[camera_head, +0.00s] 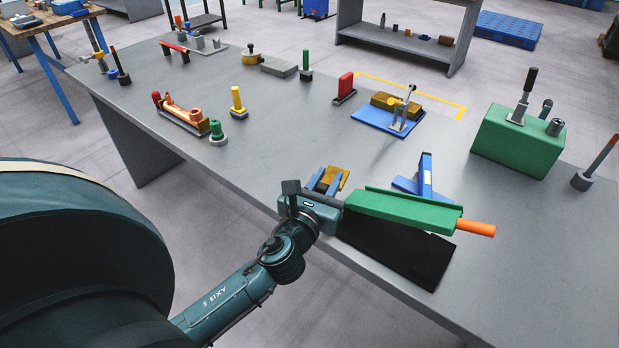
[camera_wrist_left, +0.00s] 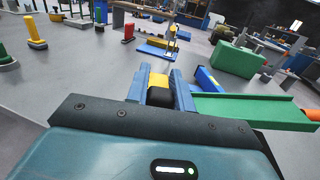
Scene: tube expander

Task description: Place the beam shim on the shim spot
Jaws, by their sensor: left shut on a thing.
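My left gripper (camera_head: 326,181) reaches over the front of the grey table, near its edge. Its two blue fingers are shut on a small gold-and-black block, likely the beam shim (camera_head: 345,177). In the left wrist view the block's yellow top (camera_wrist_left: 158,80) shows between the fingers (camera_wrist_left: 160,90), with a dark part nearer the palm. Right of the gripper lies a long green beam-like piece (camera_head: 400,208) with an orange end. I cannot tell which mark is the shim spot. My right gripper is not in view.
A black mat (camera_head: 425,258) lies in front. Farther back are a blue plate (camera_head: 372,121) with a clamp and a green block (camera_head: 518,140).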

